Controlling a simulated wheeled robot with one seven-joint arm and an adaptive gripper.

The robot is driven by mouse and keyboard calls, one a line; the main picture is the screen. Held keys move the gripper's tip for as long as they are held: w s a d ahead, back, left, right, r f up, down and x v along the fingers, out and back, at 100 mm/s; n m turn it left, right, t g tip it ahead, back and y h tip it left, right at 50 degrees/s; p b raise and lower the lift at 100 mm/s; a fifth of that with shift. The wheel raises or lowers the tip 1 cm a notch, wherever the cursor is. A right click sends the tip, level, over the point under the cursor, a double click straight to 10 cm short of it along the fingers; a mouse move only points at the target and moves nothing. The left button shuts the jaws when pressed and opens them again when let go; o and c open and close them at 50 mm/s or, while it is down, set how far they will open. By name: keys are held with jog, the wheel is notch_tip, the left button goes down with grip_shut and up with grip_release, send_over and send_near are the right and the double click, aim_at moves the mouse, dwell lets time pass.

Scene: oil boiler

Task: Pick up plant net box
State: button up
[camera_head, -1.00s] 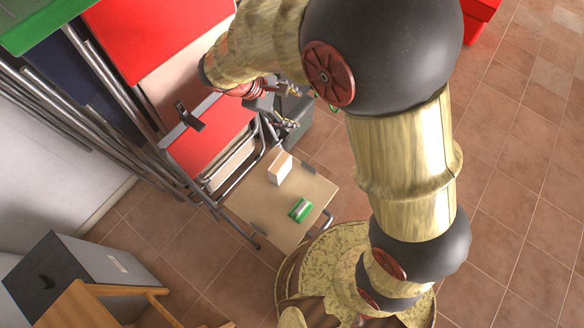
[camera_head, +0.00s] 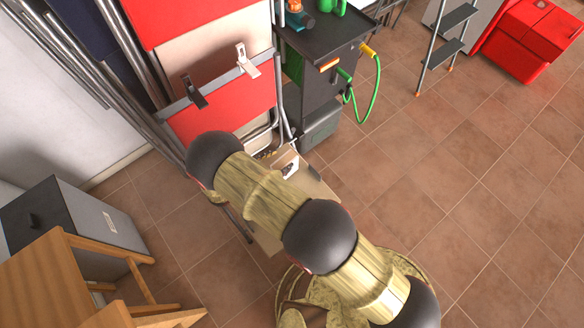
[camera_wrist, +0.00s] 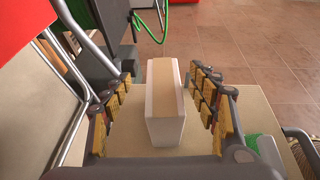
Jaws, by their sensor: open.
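The box (camera_wrist: 165,105), white with a tan face, stands upright on a small tan table (camera_wrist: 240,112). In the wrist view my gripper (camera_wrist: 165,98) is open, with one finger on each side of the box and visible gaps to both. I cannot tell which fingertips, if any, touch it. In the head view a part of the white box (camera_head: 288,158) shows beside my arm, which hides most of my gripper and much of the table (camera_head: 318,188).
A green item (camera_wrist: 268,150) is on the table to the right of my gripper. Folded red chairs (camera_head: 225,110) lean at the left. A dark cart (camera_head: 325,60) with a green hose (camera_head: 377,95) stands behind the table.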

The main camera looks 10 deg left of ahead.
aim_at(292, 157)
jog(key=b+x, duration=0.1)
jog(key=x, duration=0.1)
jog(key=f+b+x, duration=0.1)
jog(key=x, duration=0.2)
jog(key=b+x, duration=0.1)
jog(key=x, duration=0.2)
jog(key=shift+s+f, duration=0.3)
jog(key=shift+s, duration=0.15)
jog(key=shift+c, duration=1.2)
jog(key=shift+r, duration=0.1)
jog(key=c, duration=1.1)
